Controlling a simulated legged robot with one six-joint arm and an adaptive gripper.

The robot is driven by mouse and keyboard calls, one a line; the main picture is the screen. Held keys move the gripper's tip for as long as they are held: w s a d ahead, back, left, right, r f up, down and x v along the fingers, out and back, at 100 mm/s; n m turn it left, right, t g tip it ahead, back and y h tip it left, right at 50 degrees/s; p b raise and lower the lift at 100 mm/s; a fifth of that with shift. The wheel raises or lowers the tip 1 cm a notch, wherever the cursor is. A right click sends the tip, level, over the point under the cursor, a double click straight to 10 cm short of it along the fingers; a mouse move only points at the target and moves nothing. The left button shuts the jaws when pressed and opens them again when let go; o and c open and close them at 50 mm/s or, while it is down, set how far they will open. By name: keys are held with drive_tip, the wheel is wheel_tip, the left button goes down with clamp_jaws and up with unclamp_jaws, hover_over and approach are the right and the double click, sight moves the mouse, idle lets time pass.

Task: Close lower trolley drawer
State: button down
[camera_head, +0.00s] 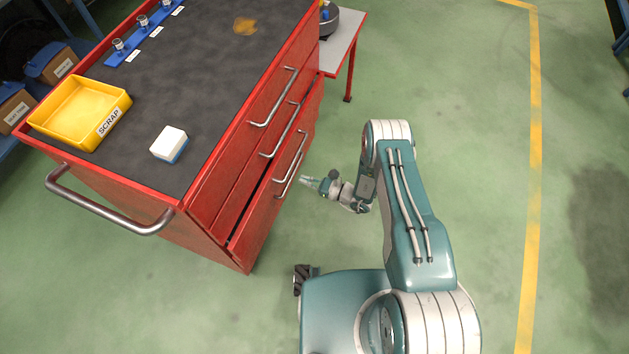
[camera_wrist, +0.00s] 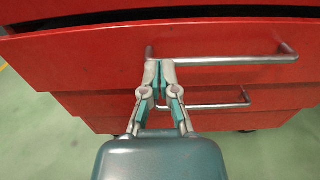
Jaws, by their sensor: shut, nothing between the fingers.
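The red trolley (camera_head: 225,190) stands at the left with silver handles on its drawer fronts. One low drawer front (camera_head: 262,225) juts out, with a dark gap above it. In the wrist view this front (camera_wrist: 90,55) fills the upper part, with its bar handle (camera_wrist: 220,60) across it and a dark gap along its top edge. My gripper (camera_head: 304,180) is shut and empty, just right of the drawer front. In the wrist view my fingertips (camera_wrist: 159,68) overlap the left end of that handle; I cannot tell whether they touch.
Another drawer front (camera_wrist: 180,120) with a handle (camera_wrist: 205,106) is below, set back. On the trolley top are a yellow SCRAP bin (camera_head: 80,110) and a white and blue block (camera_head: 169,145). A push bar (camera_head: 110,212) sticks out. Green floor (camera_head: 480,130) is clear at the right.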

sight(274, 169)
drive_tip(key=x, duration=0.7)
drive_tip(key=shift+s+a+f, duration=0.2)
drive_tip(key=shift+a, duration=0.25)
drive_tip(key=shift+w+a+r, duration=0.1)
drive_tip(key=shift+w+a, duration=0.2)
drive_tip(key=shift+w, duration=0.1)
drive_tip(key=shift+a, duration=0.15)
drive_tip(key=shift+a, duration=0.2)
drive_tip(key=x, duration=0.2)
drive_tip(key=shift+w+a, duration=0.1)
drive_tip(key=shift+a, duration=0.25)
drive_tip(key=shift+w+d, duration=0.1)
drive_tip(key=shift+d, duration=0.1)
drive_tip(key=shift+r, duration=0.1)
drive_tip(key=shift+a, duration=0.1)
